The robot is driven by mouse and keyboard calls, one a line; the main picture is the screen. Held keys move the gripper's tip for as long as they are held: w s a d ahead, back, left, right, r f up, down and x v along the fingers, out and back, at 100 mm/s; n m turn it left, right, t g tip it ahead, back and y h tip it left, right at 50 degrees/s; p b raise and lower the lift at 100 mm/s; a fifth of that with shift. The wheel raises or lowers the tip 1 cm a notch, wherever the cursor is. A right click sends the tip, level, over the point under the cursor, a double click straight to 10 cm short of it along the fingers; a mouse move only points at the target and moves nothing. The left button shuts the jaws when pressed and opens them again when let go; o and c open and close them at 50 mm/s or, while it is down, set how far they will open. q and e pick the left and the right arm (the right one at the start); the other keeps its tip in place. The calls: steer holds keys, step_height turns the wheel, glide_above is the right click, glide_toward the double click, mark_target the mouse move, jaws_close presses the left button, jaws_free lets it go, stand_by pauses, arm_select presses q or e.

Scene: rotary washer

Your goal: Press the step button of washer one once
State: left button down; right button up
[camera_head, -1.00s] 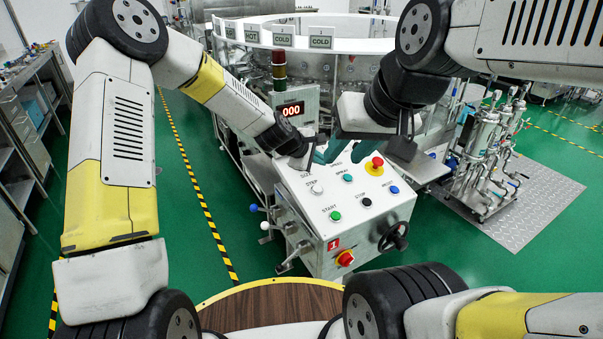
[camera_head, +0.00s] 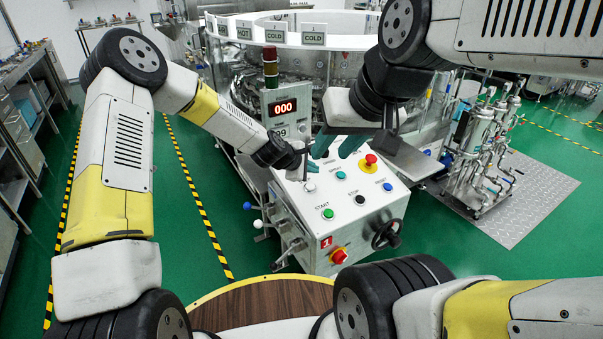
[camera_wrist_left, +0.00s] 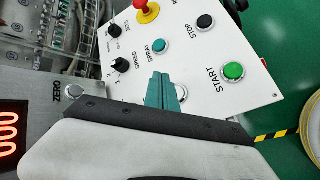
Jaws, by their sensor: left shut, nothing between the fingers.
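The white control panel (camera_head: 300,215) with a red "1" plate stands in front of me. A white button (camera_head: 310,186) sits near its left edge; in the left wrist view the same button (camera_wrist_left: 182,92) is partly covered by my teal fingers, and its label is hidden. My left gripper (camera_head: 305,174) is shut and empty, just above the panel beside that button; in the left wrist view its fingers (camera_wrist_left: 164,88) lie together. I cannot tell whether they touch. My right gripper (camera_head: 337,150) shows two teal fingers held apart over the panel's far part.
Nearby are the green START (camera_head: 328,214), black STOP (camera_head: 360,200), blue RESET (camera_head: 388,187) and teal SPRAY (camera_head: 341,175) buttons, and a red emergency stop (camera_head: 370,160). A display (camera_head: 285,107) reads 000. The ring-shaped washer (camera_head: 345,38) stands behind.

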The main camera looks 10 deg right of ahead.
mark_target(310, 189)
arm_select(q)
steer(key=shift+w+a+f, duration=0.1)
steer(key=shift+w+f, duration=0.15)
steer(key=shift+f, duration=0.65)
steer(key=shift+w+a+f, duration=0.1)
steer(key=shift+w+f, duration=0.15)
steer(key=shift+f, duration=0.7)
steer(key=shift+w+a+f, duration=0.1)
steer(key=shift+w+f, duration=0.15)
steer(key=shift+f, duration=0.65)
steer(key=shift+f, duration=0.15)
steer(key=shift+f, duration=0.25)
